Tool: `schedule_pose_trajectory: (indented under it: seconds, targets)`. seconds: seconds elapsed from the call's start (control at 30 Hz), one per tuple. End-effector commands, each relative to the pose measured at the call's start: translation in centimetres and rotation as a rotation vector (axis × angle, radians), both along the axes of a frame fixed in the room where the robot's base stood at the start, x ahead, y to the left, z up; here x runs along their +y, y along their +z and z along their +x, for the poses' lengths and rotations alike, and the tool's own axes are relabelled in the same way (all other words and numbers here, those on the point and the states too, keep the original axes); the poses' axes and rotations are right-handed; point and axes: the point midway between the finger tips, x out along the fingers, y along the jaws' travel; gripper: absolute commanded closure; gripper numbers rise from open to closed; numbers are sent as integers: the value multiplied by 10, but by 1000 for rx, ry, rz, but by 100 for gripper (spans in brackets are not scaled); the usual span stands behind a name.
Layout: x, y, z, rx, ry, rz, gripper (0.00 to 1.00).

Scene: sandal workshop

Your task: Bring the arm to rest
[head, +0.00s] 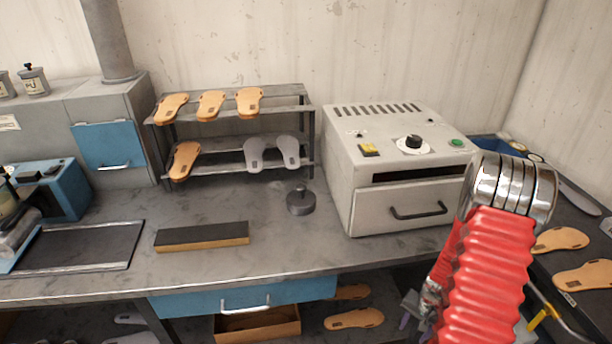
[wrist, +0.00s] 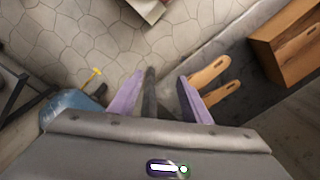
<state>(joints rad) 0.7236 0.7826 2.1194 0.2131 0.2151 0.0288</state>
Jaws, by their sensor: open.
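My gripper (wrist: 160,92) shows in the wrist view as two purple fingers held apart, with nothing gripped between them. It points down over the tiled floor (wrist: 110,40). In the head view my arm, with its red bellows sleeve and chrome rings, bends down at the right in front of the bench (head: 280,240). The gripper end hangs low there, below the bench top, and is mostly hidden behind the sleeve. A dark post (wrist: 149,95) shows between the fingers, below them.
A grey oven-like machine (head: 400,160) stands on the bench left of my arm. A rack of soles (head: 235,103) is at the back. Soles (head: 355,318) lie on the lower shelf, and others (head: 585,275) on the right-hand bench. A wooden box (wrist: 290,45) shows in the wrist view.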

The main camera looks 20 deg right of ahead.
Motion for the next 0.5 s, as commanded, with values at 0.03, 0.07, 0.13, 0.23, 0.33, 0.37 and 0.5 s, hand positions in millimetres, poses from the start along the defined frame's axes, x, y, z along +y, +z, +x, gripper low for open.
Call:
schedule_pose_trajectory:
  seconds: [0.03,0.07,0.13,0.23,0.33,0.37,0.5]
  targets:
    - [7,15,4,0,25,6,56]
    - [11,23,6,1,40,9,56]
    - [21,41,8,7,72,20,56]
    - [35,66,10,13,118,31,56]
    - [50,90,11,19,164,40,56]
    - [54,97,11,21,178,43,56]
    - [75,130,10,28,239,49,56]
